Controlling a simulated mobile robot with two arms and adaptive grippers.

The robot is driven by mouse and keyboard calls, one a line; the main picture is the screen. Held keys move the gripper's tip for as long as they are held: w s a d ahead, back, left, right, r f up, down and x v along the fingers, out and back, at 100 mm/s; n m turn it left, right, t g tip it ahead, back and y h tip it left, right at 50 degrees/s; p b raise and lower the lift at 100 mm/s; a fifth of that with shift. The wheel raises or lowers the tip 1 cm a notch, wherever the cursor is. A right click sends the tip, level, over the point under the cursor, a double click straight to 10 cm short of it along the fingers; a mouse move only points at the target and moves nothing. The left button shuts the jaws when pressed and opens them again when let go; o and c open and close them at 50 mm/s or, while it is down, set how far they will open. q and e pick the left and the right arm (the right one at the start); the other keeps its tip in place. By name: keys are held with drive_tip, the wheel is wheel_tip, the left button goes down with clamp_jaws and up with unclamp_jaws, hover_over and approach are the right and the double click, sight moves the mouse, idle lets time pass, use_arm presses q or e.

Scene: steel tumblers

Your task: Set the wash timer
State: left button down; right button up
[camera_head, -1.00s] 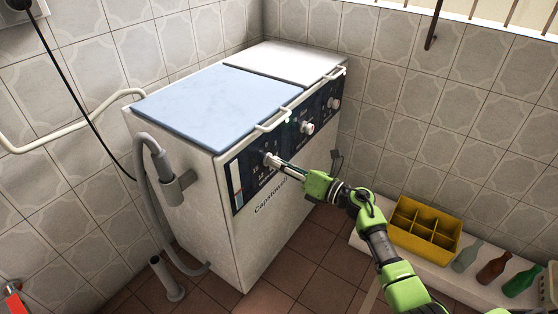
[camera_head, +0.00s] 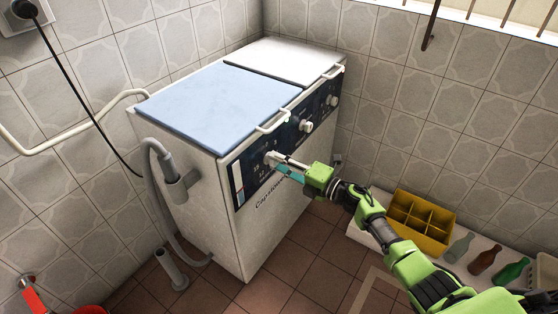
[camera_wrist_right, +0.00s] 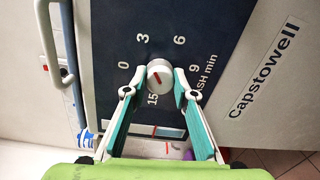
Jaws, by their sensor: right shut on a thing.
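The wash timer is a white round knob (camera_wrist_right: 160,74) with a red mark, on the washer's dark panel. In the right wrist view the numbers 0, 3, 6, 9 and 15 stand around it; the "WASH min" label is partly hidden by a finger. The red mark slants, and I cannot tell which number it points to. My right gripper (camera_wrist_right: 160,82) has a finger on each side of the knob and is shut on it. In the head view the right gripper (camera_head: 279,161) reaches the knob at the panel's near end. My left gripper is not in view.
The white washer (camera_head: 226,220) has a blue lid (camera_head: 207,108), a white lid and lid handles. Other knobs (camera_head: 305,125) sit farther along the panel. A grey hose (camera_head: 159,205) hangs at left. A yellow crate (camera_head: 401,236) and several bottles stand on a ledge at right.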

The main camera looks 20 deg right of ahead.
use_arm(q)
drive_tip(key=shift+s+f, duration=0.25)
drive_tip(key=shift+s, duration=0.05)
use_arm(e)
drive_tip(key=shift+f, duration=0.1)
drive_tip(key=o, duration=1.1)
drive_tip(key=v, duration=1.2)
